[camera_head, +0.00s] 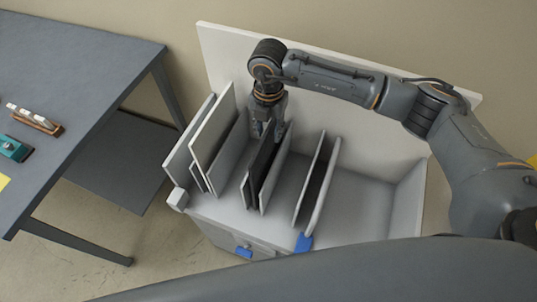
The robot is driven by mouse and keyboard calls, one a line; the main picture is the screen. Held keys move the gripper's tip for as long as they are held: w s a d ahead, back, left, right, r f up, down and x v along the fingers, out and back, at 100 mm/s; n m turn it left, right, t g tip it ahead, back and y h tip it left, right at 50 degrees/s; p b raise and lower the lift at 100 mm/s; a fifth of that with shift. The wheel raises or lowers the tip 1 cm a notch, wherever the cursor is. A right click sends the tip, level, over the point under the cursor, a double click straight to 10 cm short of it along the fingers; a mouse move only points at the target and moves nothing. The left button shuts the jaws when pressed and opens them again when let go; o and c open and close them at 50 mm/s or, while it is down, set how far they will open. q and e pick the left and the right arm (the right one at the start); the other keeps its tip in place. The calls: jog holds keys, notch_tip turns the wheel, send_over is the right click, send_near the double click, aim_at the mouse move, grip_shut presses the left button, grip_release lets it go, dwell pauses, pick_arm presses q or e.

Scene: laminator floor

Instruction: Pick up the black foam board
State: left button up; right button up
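The black foam board (260,165) stands on edge in the middle of a light grey bin (372,203), with a paler board (274,172) close on its right side. My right gripper (269,130) points down at the board's top edge, its fingers at about the height of that edge. Whether the fingers press on the board or stand apart from it, I cannot tell. The gripper hides part of the board's top. My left gripper is not in view.
White and grey boards (210,130) lean at the bin's left. Two more boards (318,185) stand right of the middle. The bin's right part is empty. A grey table (70,75) with small items stands at left. Blue tabs (304,242) mark the bin's front.

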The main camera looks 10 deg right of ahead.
grip_shut()
dwell(0.3)
